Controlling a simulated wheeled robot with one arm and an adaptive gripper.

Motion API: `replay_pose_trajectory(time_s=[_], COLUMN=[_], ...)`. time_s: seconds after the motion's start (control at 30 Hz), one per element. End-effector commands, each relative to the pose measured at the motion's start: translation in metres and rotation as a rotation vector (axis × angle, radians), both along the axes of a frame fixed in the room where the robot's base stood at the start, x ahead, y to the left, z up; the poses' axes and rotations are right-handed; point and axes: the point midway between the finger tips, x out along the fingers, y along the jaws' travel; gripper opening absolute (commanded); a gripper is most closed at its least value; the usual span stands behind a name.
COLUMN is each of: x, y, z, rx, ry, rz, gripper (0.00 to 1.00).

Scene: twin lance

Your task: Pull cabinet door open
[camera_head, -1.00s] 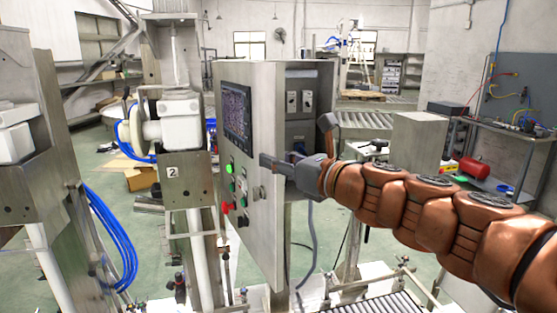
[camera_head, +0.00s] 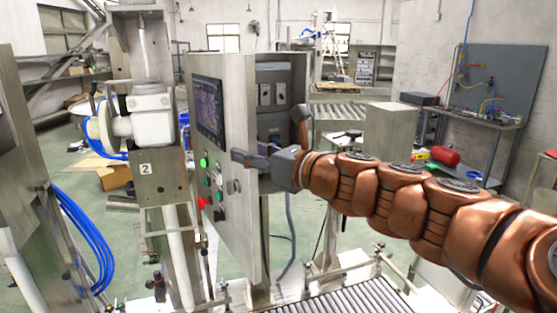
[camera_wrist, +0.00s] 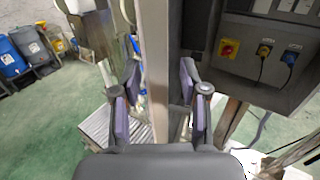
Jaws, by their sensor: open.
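The cabinet door (camera_head: 232,215) is a grey metal panel with a dark screen (camera_head: 207,104) and coloured buttons on its front. It stands ajar, and the cabinet interior (camera_head: 280,78) with switches shows to its right. My gripper (camera_head: 246,158) is at the door's free right edge, with one finger in front of the panel. In the wrist view the door edge (camera_wrist: 156,70) is a vertical strip between the two fingers of my gripper (camera_wrist: 160,82). The fingers are apart, one on each side of the edge. I cannot tell whether either touches it.
A roller conveyor (camera_head: 345,300) lies below and right of the cabinet. A machine post marked 2 (camera_head: 160,195) stands close to the door's left, with blue hoses (camera_head: 85,245) further left. Green floor lies between them. A workbench (camera_head: 470,125) stands at the right.

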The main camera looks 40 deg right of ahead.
Motion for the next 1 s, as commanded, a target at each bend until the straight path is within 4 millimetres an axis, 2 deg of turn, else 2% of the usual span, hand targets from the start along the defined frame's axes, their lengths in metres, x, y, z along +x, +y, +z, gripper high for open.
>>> replay_pose_trajectory(time_s=[1.0], x=[-0.073], y=[-0.020], z=[0.000], rx=[0.001], ry=[0.001], rz=[-0.004], gripper=[0.44])
